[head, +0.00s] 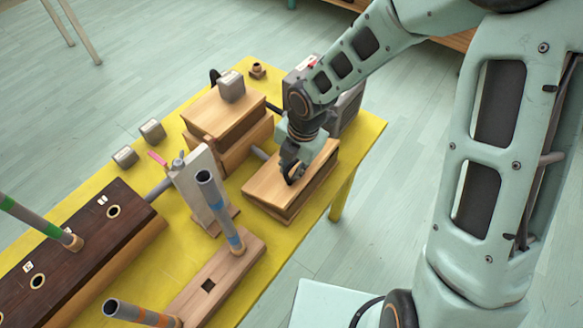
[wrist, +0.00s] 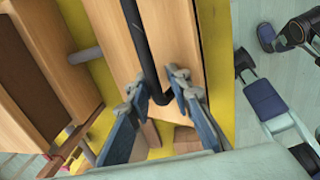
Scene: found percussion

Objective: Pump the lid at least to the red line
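A low wooden box with a light wooden lid (head: 262,186) lies on the yellow table under my gripper. The lid also shows in the wrist view (wrist: 175,35), with a dark bar (wrist: 143,48) running along it. My gripper (wrist: 160,82) points down at the lid; its fingertips are apart, with the end of the dark bar between them. I cannot tell whether they touch it. A taller wooden box (head: 213,120) with a grey weight (head: 231,86) on top stands beside it, joined by a grey pipe (head: 258,152). I cannot make out a red line for certain.
Two grey blocks (head: 152,131) (head: 125,156) lie farther left. Grey tubes rise from a wooden base (head: 225,280) and a dark chest (head: 75,270) in front. A grey unit (head: 345,108) stands behind my gripper.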

